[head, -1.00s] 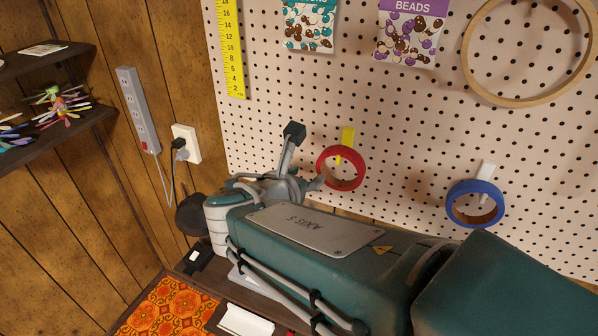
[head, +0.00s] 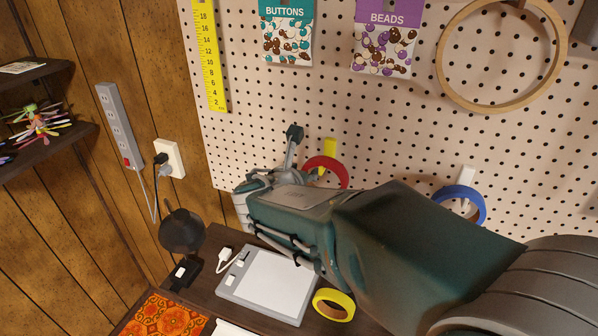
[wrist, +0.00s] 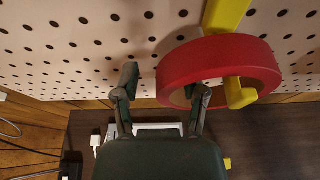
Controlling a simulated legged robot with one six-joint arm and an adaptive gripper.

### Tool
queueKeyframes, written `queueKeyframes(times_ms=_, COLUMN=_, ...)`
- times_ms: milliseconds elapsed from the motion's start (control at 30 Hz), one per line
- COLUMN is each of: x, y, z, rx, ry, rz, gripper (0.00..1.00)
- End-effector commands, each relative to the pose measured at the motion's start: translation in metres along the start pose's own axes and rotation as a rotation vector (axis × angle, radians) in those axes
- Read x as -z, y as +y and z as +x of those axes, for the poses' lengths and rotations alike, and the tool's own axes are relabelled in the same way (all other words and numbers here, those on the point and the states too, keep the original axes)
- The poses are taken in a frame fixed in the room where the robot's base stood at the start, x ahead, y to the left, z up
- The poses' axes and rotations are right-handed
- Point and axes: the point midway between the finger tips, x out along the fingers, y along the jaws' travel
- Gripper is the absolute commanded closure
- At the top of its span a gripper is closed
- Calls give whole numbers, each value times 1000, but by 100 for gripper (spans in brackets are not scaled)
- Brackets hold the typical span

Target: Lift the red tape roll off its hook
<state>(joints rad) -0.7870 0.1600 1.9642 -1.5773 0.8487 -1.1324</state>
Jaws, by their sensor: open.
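The red tape roll (head: 325,166) hangs on a yellow hook (head: 330,148) on the pegboard; my arm hides its lower part in the head view. In the wrist view the red roll (wrist: 215,60) is at upper right, with the yellow hook (wrist: 240,92) passing through its ring. My gripper (wrist: 167,82) is open and holds nothing. Its left finger is outside the ring, to its left. Its right finger overlaps the left part of the ring's opening; I cannot tell whether the tip is inside. In the head view my gripper (head: 300,158) is just left of the roll.
A blue tape roll (head: 470,195) hangs on a white hook at right. A yellow tape roll (head: 334,304) and a grey-white tablet-like pad (head: 266,284) are on the dark tabletop. A wooden hoop (head: 447,70), button and bead packets and a yellow ruler (head: 209,60) are higher on the pegboard.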

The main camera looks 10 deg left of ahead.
Motion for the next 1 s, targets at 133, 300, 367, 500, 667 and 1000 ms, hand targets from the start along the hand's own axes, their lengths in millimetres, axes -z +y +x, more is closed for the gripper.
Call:
queueKeyframes(times_ms=133, x=0, y=0, z=0, rx=0, ry=0, rz=0, gripper=45)
queueKeyframes(times_ms=300, x=0, y=0, z=0, rx=0, ry=0, rz=0, gripper=94)
queueKeyframes(times_ms=367, x=0, y=1, z=0, rx=0, ry=0, rz=0, gripper=100)
queueKeyframes(times_ms=500, x=0, y=1, z=0, rx=0, ry=0, rz=0, gripper=100)
queueKeyframes(times_ms=667, x=-1, y=1, z=0, rx=0, ry=-1, rz=0, gripper=100)
queueKeyframes(times_ms=1000, x=-11, y=0, z=-4, rx=0, ry=-1, rz=1, gripper=100)
